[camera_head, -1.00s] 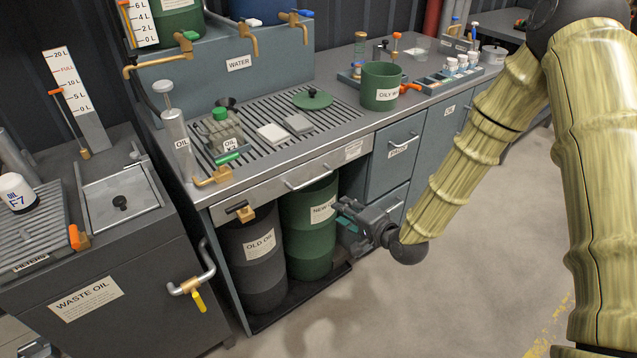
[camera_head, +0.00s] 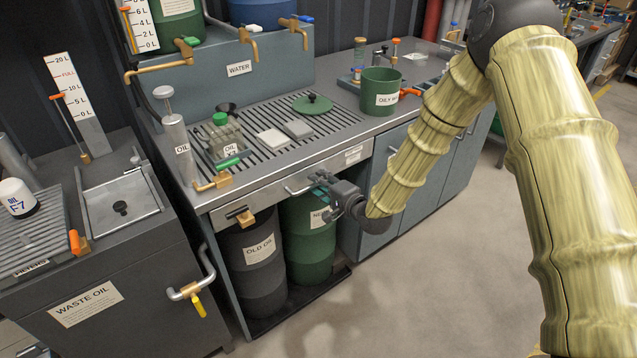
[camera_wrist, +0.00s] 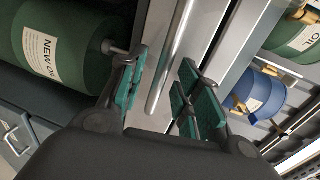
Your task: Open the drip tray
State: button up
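The drip tray (camera_head: 328,167) is the grey metal front under the slotted top of the bench, and it looks closed. Its bar handle (camera_head: 298,190) sticks out from that front, and my gripper (camera_head: 319,184) is right at the handle's right part. In the wrist view the handle (camera_wrist: 172,62) runs as a silver bar between the teal finger pads of my gripper (camera_wrist: 166,85). The fingers are apart, with space visible on both sides of the bar. The handle's right end is hidden behind my gripper in the head view.
Below stand the old oil drum (camera_head: 250,265) and the new oil drum (camera_head: 308,250). A brass valve (camera_head: 240,215) with a black lever sits left of the handle. An oil bottle (camera_head: 222,140) stands on the slotted grate (camera_head: 270,120). The floor in front is clear.

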jog(key=shift+w+a+f, duration=0.1)
jog(key=shift+w+a, duration=0.2)
jog(key=shift+w, duration=0.1)
grip_shut()
